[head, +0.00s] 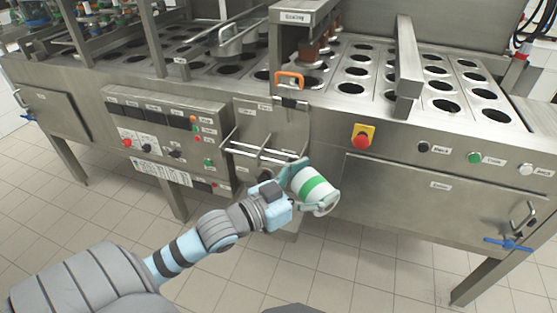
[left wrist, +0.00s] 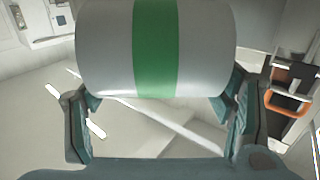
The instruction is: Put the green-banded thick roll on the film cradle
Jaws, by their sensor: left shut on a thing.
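My left gripper (head: 296,187) is shut on the green-banded thick roll (head: 318,190), a white roll with a green band around its middle. In the left wrist view the roll (left wrist: 105,45) lies across between the two fingers (left wrist: 160,110). The film cradle (head: 258,152) is a set of metal rods sticking out from the machine's front panel. The roll is in front of the cradle, to its right and a little lower in the head view. It appears apart from the rods. My right gripper is not in view.
The steel machine (head: 240,80) fills the back, with rows of cup holes on top. A red emergency button (head: 362,136) on yellow sits right of the cradle. A control panel (head: 165,140) is at left. An orange handle (head: 289,80) is above. Tiled floor (head: 380,270) lies free in front.

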